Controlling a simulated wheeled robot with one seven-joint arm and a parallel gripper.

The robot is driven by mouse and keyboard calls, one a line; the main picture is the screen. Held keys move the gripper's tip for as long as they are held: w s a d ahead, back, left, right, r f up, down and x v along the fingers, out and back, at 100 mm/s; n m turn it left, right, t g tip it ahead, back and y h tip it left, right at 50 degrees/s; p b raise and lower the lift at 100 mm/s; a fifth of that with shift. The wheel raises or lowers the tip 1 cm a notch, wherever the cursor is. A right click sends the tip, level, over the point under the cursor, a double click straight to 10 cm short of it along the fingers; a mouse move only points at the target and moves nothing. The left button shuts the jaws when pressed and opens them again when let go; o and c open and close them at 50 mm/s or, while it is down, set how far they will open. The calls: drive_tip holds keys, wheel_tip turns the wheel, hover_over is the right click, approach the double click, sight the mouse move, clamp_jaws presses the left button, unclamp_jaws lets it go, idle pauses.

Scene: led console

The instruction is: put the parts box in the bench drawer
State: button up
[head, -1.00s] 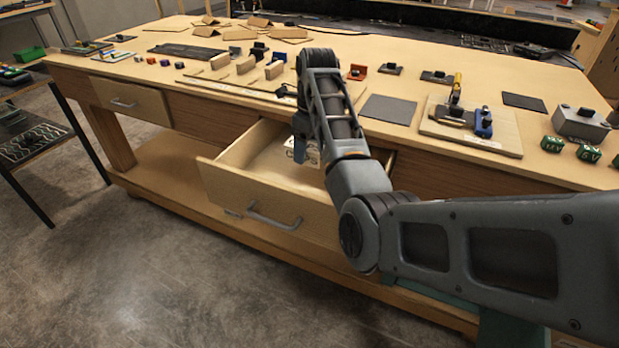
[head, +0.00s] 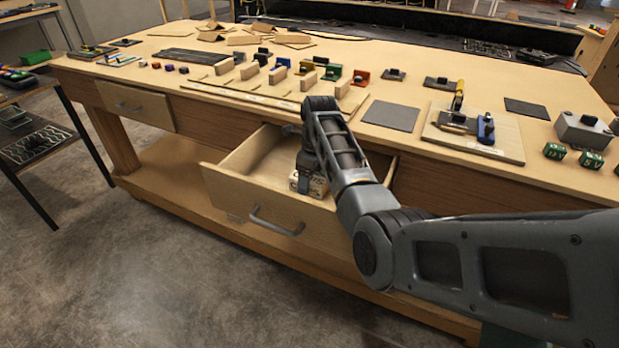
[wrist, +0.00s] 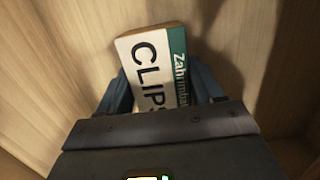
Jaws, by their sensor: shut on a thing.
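The parts box (head: 312,187) is a small pale carton inside the open bench drawer (head: 270,218), toward its right part. In the wrist view the box (wrist: 150,62) shows a white and teal label reading "CLIPS", with light wooden drawer surfaces around it. My gripper (head: 309,172) reaches down into the drawer and is shut on the box. Its two fingers stand on either side of the box in the wrist view (wrist: 163,88). The lower part of the box is hidden, and I cannot tell whether it touches the drawer floor.
The bench top (head: 340,125) above carries wooden blocks, coloured clips, a grey mat (head: 391,115) and a clamp board (head: 475,135). A second drawer (head: 135,103) at the left is shut. The drawer's left part is clear. A dark-legged rack stands at far left.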

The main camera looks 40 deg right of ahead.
sight(314, 178)
drive_tip(key=o, duration=1.1)
drive_tip(key=shift+o, duration=0.2)
wheel_tip(314, 178, up, 12)
drive_tip(key=s, duration=0.1)
drive_tip(key=shift+s+d+b, duration=0.15)
drive_tip(key=shift+d+b, duration=0.1)
drive_tip(key=shift+b, duration=0.1)
